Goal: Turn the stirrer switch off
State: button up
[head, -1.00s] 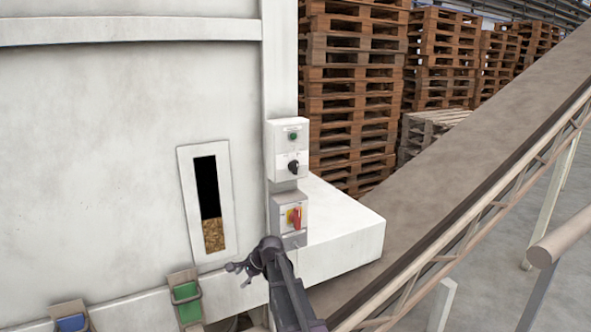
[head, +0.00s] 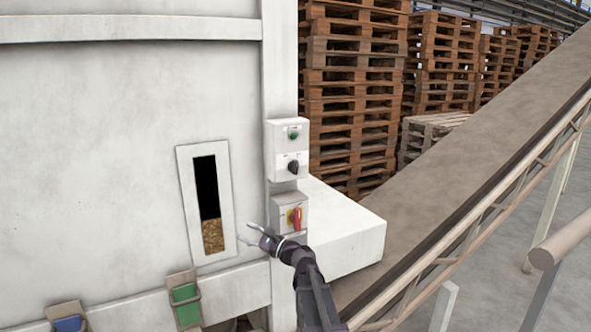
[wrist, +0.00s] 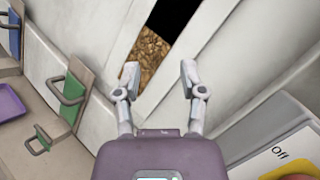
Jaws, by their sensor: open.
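Two switch boxes are mounted on the white machine's corner post. The upper box (head: 287,148) has a green lamp (head: 293,134) and a black rotary knob (head: 293,167). The lower box (head: 280,215) has a red handle (head: 297,219) on yellow. I cannot read in the head view which is the stirrer switch. My gripper (head: 249,233) is open and empty, left of and slightly below the red handle, apart from it. In the wrist view the fingers (wrist: 160,78) point at the machine wall.
A sight window (head: 212,236) with pellets at its bottom is left of my gripper. A green-fronted latch (head: 186,303) and a blue one (head: 70,323) are below. A white ledge (head: 345,225) juts out right of the boxes. An inclined conveyor (head: 430,190) rises behind; pallet stacks (head: 353,90) stand beyond.

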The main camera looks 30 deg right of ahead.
jog(key=s+d+r+m+t+h, duration=0.4)
jog(key=d+r+m+t, duration=0.2)
jog(key=d+m+t, duration=0.15)
jog(key=m+t+h+b, duration=0.1)
jog(key=m+t+h, duration=0.1)
jog(key=m+h, duration=0.85)
send_near(297, 168)
jog(key=v, duration=0.3)
jog(key=shift+w+a+f+n+h, duration=0.1)
jog(key=shift+f+n+h, duration=0.1)
jog(key=shift+n+h, duration=0.2)
jog(key=p+x, duration=0.9)
jog(key=x, duration=0.4)
jog(key=shift+w+r, duration=0.25)
jog(key=shift+r, duration=0.05)
grip_shut()
jog(key=shift+s+r, duration=0.1)
jog(key=shift+s, duration=0.05)
